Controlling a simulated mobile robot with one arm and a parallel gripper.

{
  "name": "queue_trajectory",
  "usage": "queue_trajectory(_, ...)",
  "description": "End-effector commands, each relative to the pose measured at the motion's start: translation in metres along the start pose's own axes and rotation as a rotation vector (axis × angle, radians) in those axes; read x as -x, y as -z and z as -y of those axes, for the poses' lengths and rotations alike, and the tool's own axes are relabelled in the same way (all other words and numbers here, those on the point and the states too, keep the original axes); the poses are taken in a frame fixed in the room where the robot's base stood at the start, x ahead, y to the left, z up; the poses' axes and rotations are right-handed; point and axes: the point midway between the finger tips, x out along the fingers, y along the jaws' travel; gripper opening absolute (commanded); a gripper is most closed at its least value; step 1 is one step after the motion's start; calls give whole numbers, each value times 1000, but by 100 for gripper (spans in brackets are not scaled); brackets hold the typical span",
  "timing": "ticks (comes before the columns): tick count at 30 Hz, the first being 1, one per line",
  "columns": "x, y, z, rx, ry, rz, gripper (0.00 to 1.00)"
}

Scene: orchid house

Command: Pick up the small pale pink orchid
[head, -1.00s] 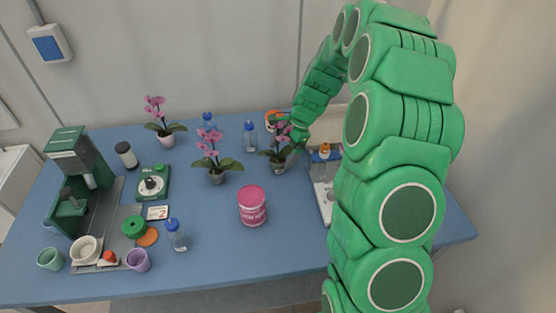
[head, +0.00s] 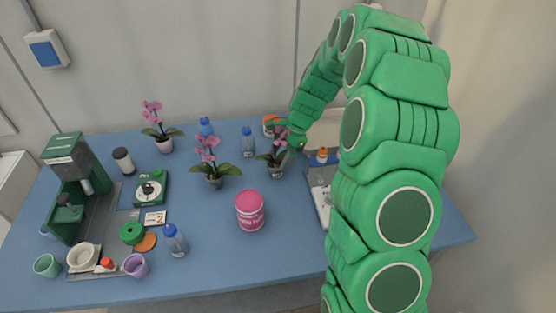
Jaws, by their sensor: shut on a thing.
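Three pink orchids in pots show in the head view. The right orchid (head: 275,157) is small, with pink flowers and dark leaves, and is partly covered by my gripper (head: 289,151). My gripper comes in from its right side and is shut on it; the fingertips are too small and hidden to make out. The pot looks upright; whether its base touches the table I cannot tell. The middle orchid (head: 213,166) stands left of it in a grey pot. The left orchid (head: 160,128) stands at the back in a pale pink pot.
Blue-capped bottles (head: 247,142) stand close behind the orchids. A pink tin (head: 250,211) stands in front. A white tray (head: 321,196) lies right, partly behind my arm. A green machine (head: 66,187) and cups fill the left. The blue table (head: 205,268) is clear at front centre.

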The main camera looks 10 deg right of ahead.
Motion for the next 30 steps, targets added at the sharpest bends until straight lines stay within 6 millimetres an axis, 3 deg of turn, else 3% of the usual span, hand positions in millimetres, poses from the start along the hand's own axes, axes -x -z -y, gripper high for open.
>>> queue_trajectory(9,32,-12,4,2,3,-4,16)
queue_trajectory(24,82,-52,-36,1,4,-1,16)
queue_trajectory(30,91,-66,-61,-1,1,0,16)
